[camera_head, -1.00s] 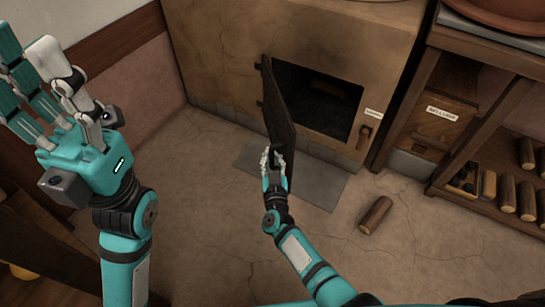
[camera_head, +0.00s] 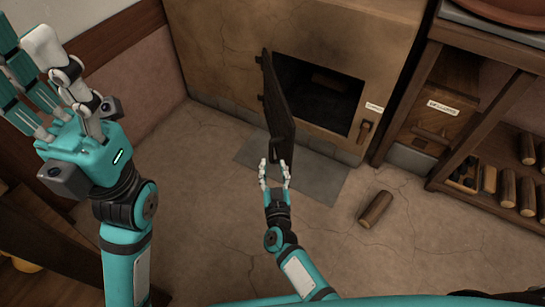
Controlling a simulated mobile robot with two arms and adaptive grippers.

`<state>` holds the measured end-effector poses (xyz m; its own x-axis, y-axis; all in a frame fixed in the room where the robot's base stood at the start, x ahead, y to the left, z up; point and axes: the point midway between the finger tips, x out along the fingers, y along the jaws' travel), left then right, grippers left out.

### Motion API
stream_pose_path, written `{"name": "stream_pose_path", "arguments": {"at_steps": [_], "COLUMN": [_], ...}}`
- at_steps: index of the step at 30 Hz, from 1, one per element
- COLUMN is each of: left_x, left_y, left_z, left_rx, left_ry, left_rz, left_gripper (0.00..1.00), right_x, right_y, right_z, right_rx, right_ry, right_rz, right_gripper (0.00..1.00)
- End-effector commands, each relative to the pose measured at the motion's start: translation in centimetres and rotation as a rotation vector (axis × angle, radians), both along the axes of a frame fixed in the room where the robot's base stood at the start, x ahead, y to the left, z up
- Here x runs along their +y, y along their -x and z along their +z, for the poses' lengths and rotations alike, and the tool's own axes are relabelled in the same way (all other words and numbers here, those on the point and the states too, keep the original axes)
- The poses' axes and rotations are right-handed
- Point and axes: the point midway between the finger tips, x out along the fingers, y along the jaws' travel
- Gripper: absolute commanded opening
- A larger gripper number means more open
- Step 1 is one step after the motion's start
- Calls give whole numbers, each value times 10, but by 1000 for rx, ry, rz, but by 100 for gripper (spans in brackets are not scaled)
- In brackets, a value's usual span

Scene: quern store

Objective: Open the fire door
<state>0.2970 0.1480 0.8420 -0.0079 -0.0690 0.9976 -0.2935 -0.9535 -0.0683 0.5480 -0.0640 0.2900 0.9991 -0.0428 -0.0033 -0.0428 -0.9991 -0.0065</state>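The fire door (camera_head: 277,105) is a dark panel hinged at the left of the firebox opening (camera_head: 318,95). It stands swung well out from the clay oven front, and the dark inside shows. My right gripper (camera_head: 274,168) is at the door's free lower end, just below its handle (camera_head: 275,148). Its fingers are spread apart with nothing between them. Whether a fingertip touches the door, I cannot tell. My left gripper (camera_head: 28,45) is raised at the left, fingers apart and empty, far from the door.
A grey floor plate (camera_head: 318,183) lies before the oven (camera_head: 225,60). A loose log (camera_head: 375,209) lies on the floor to the right. A wooden shelf (camera_head: 480,135) with several logs stands at the right. The floor left of the door is clear.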

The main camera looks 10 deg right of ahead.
Motion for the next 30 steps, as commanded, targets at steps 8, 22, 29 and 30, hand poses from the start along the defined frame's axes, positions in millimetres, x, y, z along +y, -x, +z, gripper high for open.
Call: {"name": "stream_pose_path", "arguments": {"at_steps": [8, 22, 29, 30], "left_x": [0, 1, 2, 3], "left_y": [0, -2, -2, -2], "left_z": [0, 2, 0, 0], "left_rx": [2, 36, 98, 110], "left_ry": [-2, 1, 7, 7], "left_rz": [0, -2, -5, -6], "left_gripper": [40, 40, 40, 40], "right_x": [1, -38, -97, -106], "right_y": [16, 21, 34, 37], "right_z": [0, 17, 52, 59], "right_rx": [-1, -34, -37, -26], "right_ry": [-1, -209, -650, -735], "right_rz": [0, 43, 157, 180], "right_gripper": [38, 0, 0, 0]}}
